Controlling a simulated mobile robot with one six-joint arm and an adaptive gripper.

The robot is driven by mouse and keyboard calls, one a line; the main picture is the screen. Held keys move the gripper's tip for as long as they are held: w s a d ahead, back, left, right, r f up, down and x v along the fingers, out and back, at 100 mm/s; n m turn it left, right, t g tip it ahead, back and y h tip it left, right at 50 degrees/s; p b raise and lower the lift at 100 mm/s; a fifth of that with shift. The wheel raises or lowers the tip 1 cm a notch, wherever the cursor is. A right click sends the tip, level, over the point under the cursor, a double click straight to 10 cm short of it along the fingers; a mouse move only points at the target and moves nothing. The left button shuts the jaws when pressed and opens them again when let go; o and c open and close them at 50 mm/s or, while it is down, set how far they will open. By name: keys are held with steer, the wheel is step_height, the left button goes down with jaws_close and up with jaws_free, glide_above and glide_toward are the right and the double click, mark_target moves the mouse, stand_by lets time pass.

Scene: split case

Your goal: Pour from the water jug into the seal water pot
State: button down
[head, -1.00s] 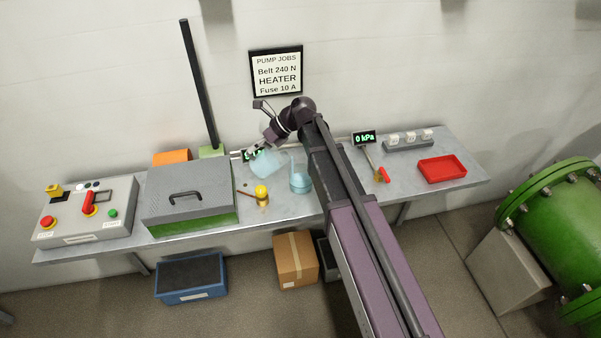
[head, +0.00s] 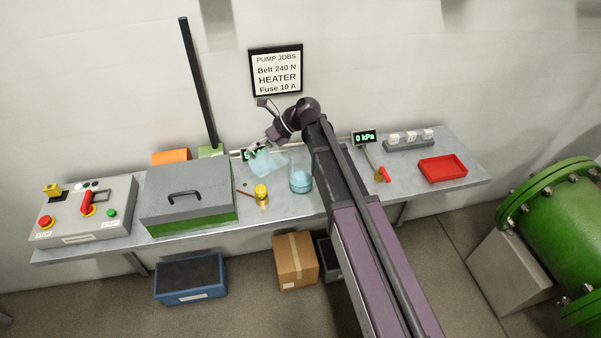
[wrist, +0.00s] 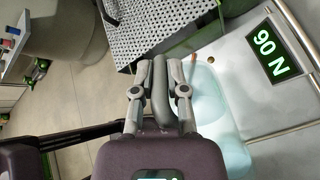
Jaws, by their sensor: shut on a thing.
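The water jug (head: 265,163) is a pale blue see-through vessel, tilted toward the right above the bench. My gripper (head: 258,149) is shut on it; in the wrist view my gripper (wrist: 161,92) has its fingers closed around the grey jug handle. The jug's pale blue body (wrist: 212,115) lies to the right of the fingers there. The seal water pot (head: 301,180) is a clear round vessel with blue water in it, standing on the bench just right of the jug. Whether any stream falls between them is too small to tell.
A yellow-topped brass item (head: 262,194) stands in front of the jug. A grey perforated case (head: 188,192) stands to the left. A green readout (wrist: 271,54) shows 90 N. A red tray (head: 442,170) lies at the right of the bench (head: 415,190).

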stand_by(0.3)
steer(key=shift+a+r+h+p, duration=0.25)
steer(key=shift+r+h+p, duration=0.05)
steer(key=shift+p, duration=0.5)
steer(key=shift+s+a+f+t+h, duration=0.15)
steer(key=shift+f+h, duration=0.1)
steer(key=shift+f, duration=0.2)
steer(key=shift+a+f+t+h, duration=0.15)
steer(key=shift+f+h, duration=0.1)
steer(key=shift+f, duration=0.15)
steer(key=shift+a+h+p, duration=0.35)
steer(key=shift+h+p, duration=0.25)
steer(key=shift+h, duration=0.1)
steer(key=shift+f, duration=0.3)
steer(key=shift+s+a+r+h, duration=0.1)
steer(key=shift+a+h, duration=0.05)
steer(key=shift+h, duration=0.25)
